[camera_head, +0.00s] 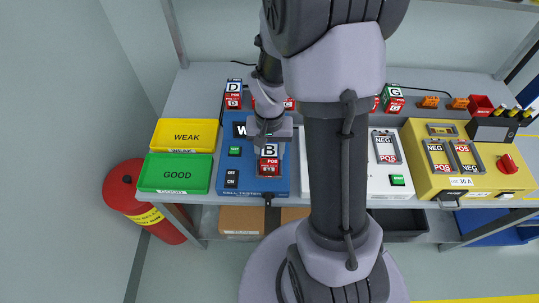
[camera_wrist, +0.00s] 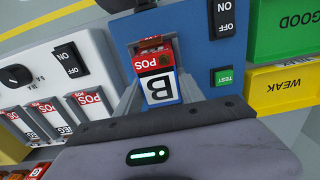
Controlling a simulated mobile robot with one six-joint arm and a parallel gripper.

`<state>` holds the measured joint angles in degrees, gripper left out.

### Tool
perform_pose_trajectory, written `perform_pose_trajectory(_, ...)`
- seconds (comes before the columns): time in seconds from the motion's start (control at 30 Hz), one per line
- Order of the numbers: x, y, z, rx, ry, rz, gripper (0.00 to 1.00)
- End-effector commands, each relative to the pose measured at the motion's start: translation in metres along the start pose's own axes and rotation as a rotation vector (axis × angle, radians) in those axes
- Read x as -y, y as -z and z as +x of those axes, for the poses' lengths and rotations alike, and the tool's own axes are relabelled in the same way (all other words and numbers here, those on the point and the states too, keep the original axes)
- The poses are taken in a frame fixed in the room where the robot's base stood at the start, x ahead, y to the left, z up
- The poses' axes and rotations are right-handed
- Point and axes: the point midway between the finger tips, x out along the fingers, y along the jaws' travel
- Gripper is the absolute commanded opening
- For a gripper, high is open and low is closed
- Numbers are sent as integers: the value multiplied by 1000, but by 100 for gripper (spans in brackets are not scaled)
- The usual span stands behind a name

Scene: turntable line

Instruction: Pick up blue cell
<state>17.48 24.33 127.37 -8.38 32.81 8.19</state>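A cell marked D (camera_head: 234,90), with blue around its white label and a red POS end, stands at the back left of the bench. A cell marked B (camera_head: 268,160) sits in the slot of the blue cell tester (camera_head: 233,190). In the wrist view, the B cell (camera_wrist: 160,80) shows a white label, a red POS end and some blue at its edges. My gripper (camera_head: 269,138) is just above and behind the B cell.
A yellow WEAK tray (camera_head: 186,150) and a green GOOD tray (camera_head: 160,188) are at the left. A white unit with cells (camera_head: 385,147) and a yellow unit (camera_head: 440,182) are at the right. A G-marked green cell (camera_head: 393,91) stands behind. A fire extinguisher (camera_head: 122,185) stands beside the bench.

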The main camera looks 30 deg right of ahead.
Motion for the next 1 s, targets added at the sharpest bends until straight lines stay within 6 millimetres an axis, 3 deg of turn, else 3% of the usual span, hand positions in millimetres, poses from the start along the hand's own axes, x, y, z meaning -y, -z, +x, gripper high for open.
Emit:
perform_pose_trajectory(0.03,0,0,0,0,0,0,24)
perform_pose_trajectory(0.17,0,0,0,0,0,0,0)
perform_pose_trajectory(0.57,0,0,-4,-2,0,0,0)
perform_pose_trajectory(0.8,0,1,-38,-4,1,0,0)
perform_pose_trajectory(1.0,26,-28,-41,-1,0,-5,0)
